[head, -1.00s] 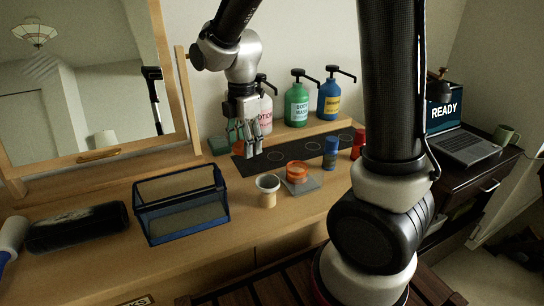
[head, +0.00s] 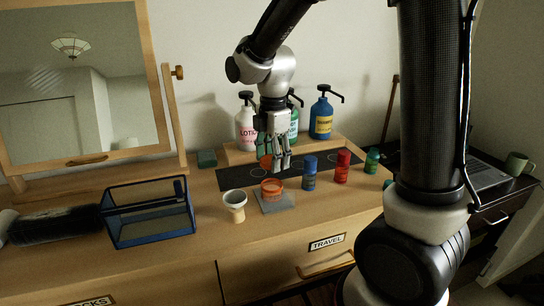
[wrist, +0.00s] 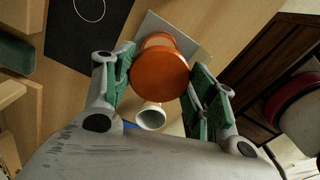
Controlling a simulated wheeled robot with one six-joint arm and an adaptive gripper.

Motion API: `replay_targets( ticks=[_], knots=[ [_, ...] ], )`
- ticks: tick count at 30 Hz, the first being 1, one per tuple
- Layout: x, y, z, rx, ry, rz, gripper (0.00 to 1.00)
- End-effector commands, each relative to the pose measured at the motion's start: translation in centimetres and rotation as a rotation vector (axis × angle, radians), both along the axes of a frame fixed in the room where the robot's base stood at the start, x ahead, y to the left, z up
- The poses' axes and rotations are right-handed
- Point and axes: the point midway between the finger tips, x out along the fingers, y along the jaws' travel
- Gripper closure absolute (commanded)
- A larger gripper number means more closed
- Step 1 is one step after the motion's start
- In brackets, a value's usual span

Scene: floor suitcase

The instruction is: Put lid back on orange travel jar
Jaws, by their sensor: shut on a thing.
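The orange travel jar (head: 271,189) stands upright on a small grey plate (head: 281,205) on the wooden dresser top. My gripper (head: 274,164) is shut on the orange lid (head: 264,162) and holds it above the jar, with a small gap between them in the head view. In the wrist view the lid (wrist: 160,75) is a flat orange disc between the green finger pads. It hides most of what lies under it. An orange edge and the grey plate (wrist: 196,47) show behind it.
A cream cup or funnel (head: 234,204) stands just left of the jar. Blue (head: 309,175), red (head: 342,168) and green (head: 372,160) travel bottles stand to the right. Pump bottles, including a blue one (head: 321,117), stand on a ledge behind. A blue mesh box (head: 150,228) is at left.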

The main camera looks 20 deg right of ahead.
Motion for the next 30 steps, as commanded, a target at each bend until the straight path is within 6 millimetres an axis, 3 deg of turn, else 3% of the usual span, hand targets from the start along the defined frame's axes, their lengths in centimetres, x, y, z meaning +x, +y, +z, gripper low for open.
replay_targets(
  ticks=[16,30],
  knots=[
    [0.0,0.0,-3.9,-0.001,0.002,0.000,0.59],
    [0.0,0.0,-4.5,0.000,0.000,0.000,0.59]
  ],
)
